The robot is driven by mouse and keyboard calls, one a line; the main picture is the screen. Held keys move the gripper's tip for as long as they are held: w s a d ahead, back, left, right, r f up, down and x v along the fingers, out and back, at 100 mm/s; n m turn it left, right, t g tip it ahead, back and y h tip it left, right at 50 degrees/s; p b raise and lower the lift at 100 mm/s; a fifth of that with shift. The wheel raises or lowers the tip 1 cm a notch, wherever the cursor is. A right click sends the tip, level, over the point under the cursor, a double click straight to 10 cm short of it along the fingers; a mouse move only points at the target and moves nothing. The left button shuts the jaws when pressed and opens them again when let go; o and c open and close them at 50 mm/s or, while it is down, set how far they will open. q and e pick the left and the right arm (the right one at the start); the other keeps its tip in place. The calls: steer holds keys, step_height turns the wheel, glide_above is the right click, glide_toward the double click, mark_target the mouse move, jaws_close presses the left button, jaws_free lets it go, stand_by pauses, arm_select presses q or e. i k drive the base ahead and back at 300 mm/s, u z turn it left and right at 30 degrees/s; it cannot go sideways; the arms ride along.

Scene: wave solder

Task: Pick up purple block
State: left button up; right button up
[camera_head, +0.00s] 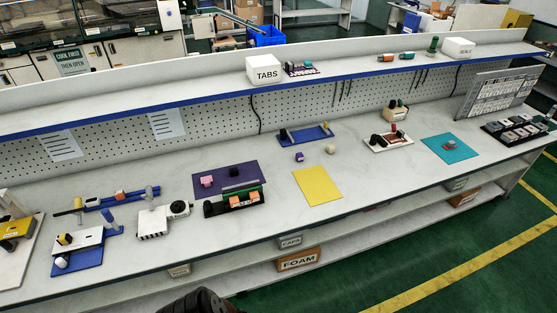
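A small purple block (299,157) sits on the white bench top near the middle, apart from the things around it. It is just in front of a blue tray (300,138) and behind a yellow mat (317,186). A small beige piece (331,150) lies to its right. No fingertips of either gripper show in the head view. A dark rounded part shows at the bottom edge, and I cannot tell what it is.
A purple mat (226,171) with small parts and a black holder with orange blocks (243,200) lie to the left. A teal mat (449,153) and a white fixture (388,143) stand to the right. A raised shelf (215,92) runs behind the bench.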

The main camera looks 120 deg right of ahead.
mark_target(299, 155)
steer(key=z, duration=3.9)
